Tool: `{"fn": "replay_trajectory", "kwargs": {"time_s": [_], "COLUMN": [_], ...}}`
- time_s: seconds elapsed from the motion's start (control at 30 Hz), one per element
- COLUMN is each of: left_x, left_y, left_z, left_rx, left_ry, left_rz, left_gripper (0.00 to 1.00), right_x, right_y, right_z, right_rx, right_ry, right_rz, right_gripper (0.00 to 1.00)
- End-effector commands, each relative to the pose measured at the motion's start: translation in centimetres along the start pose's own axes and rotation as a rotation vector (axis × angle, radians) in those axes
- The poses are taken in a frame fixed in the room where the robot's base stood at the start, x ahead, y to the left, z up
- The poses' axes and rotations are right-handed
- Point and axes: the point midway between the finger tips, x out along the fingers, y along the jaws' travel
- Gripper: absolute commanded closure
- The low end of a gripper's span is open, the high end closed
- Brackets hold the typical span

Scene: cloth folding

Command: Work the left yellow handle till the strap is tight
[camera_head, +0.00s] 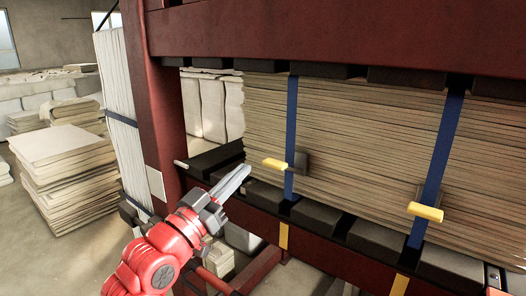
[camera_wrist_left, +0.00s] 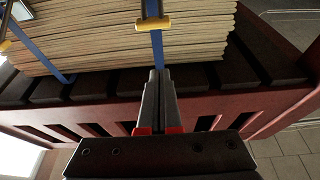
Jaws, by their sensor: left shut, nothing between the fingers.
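The left yellow handle (camera_head: 274,164) sticks out from a dark ratchet on the left blue strap (camera_head: 291,130), which runs down the front of a tall stack of folded cloth (camera_head: 345,135). My left gripper (camera_head: 244,170) is shut and empty, just left of the handle in the head view. In the left wrist view the shut fingers (camera_wrist_left: 158,74) point toward the strap, below a yellow handle (camera_wrist_left: 153,24), with a gap between them. A second yellow handle (camera_head: 426,212) sits on the right blue strap (camera_head: 437,165). My right gripper is not in view.
A dark red press frame (camera_head: 154,90) surrounds the stack, with an upright post at left and a beam above. Black blocks (camera_head: 316,217) line the lower beam. More cloth piles (camera_head: 66,165) stand on the floor at left.

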Motion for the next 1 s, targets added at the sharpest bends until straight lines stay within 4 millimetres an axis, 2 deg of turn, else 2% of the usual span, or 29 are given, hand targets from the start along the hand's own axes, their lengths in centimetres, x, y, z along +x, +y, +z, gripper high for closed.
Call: {"fn": "replay_trajectory", "kwargs": {"time_s": [0.3,0.43,0.57,0.9,0.93,1.0], "left_x": [0.0,0.8,2.7,10.1,10.6,9.7], "left_y": [0.0,0.0,0.2,0.1,0.1,-0.1], "left_z": [0.0,-0.1,-0.4,-0.5,-0.3,1.2], "left_rx": [0.0,-0.002,-0.001,-0.002,-0.003,-0.004], "left_ry": [-0.001,-0.001,0.001,0.0,-0.004,-0.004], "left_rz": [0.001,0.002,0.004,0.003,0.002,-0.002], "left_gripper": [1.0,1.0,1.0,1.0,1.0,1.0], "right_x": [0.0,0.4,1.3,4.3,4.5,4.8], "right_y": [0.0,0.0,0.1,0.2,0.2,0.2], "right_z": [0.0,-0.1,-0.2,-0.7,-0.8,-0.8], "right_rx": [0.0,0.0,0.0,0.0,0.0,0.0], "right_ry": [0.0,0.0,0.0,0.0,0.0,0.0], "right_rz": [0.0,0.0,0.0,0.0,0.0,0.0], "right_gripper": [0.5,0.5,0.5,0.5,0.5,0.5]}}
